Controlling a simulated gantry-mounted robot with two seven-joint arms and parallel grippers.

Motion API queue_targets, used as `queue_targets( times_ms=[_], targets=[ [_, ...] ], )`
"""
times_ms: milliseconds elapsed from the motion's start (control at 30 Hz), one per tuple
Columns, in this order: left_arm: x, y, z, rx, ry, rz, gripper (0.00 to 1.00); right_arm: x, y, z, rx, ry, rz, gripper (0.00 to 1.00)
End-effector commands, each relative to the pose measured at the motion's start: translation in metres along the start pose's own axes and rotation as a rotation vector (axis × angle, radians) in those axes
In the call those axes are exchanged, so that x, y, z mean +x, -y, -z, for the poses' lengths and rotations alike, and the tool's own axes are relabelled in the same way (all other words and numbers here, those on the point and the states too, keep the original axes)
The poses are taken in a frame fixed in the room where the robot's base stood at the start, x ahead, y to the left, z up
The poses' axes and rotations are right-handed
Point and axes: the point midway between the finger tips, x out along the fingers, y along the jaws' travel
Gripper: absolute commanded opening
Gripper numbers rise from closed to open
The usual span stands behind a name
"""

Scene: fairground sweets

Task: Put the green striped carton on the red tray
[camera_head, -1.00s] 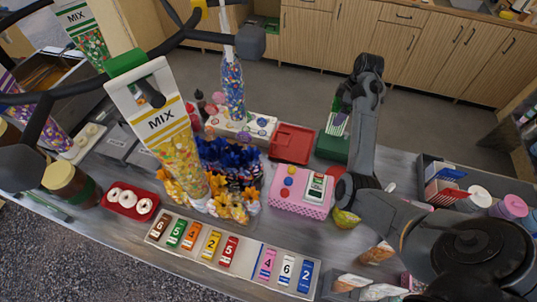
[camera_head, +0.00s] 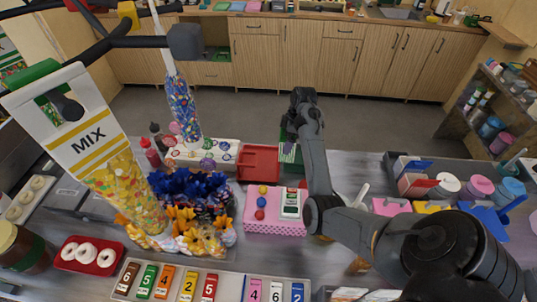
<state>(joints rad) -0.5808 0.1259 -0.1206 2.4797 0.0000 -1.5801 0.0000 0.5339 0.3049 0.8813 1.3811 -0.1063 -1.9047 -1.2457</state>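The red tray (camera_head: 258,164) lies empty in the middle of the counter, behind a pink dotted box. A small striped carton (camera_head: 289,153), seemingly green and white, shows just right of the red tray, beside a dark green surface. My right arm reaches in from the lower right. Its gripper (camera_head: 297,128) is over or beside the carton, and the arm partly covers both. The fingertips are too small and dark to tell whether they touch it. My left gripper is not in view.
The pink box (camera_head: 275,212) stands in front of the red tray. A white rack of lollipops (camera_head: 203,153) is left of it, near a tall sweet tube (camera_head: 183,105). A second red tray (camera_head: 72,250) holds doughnuts. Tubs and scoops (camera_head: 480,188) crowd the right side.

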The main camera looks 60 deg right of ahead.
Motion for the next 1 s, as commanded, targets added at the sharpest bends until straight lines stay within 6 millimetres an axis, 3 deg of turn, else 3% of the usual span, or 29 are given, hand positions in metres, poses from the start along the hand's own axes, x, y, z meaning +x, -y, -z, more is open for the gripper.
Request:
queue_targets(
  times_ms=[200, 400, 667, 1000],
  targets=[
    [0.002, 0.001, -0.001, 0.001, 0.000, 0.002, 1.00, 0.034, -0.003, 0.038, -0.002, 0.000, 0.002, 0.71],
    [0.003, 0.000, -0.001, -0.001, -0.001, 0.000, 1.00, 0.053, -0.005, 0.058, 0.000, 0.000, 0.000, 0.71],
    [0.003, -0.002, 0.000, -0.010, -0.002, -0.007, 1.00, 0.063, -0.005, 0.062, 0.000, 0.000, 0.000, 0.71],
    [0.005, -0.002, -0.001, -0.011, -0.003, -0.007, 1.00, 0.097, -0.005, 0.055, 0.000, 0.000, 0.000, 0.71]
  ],
)
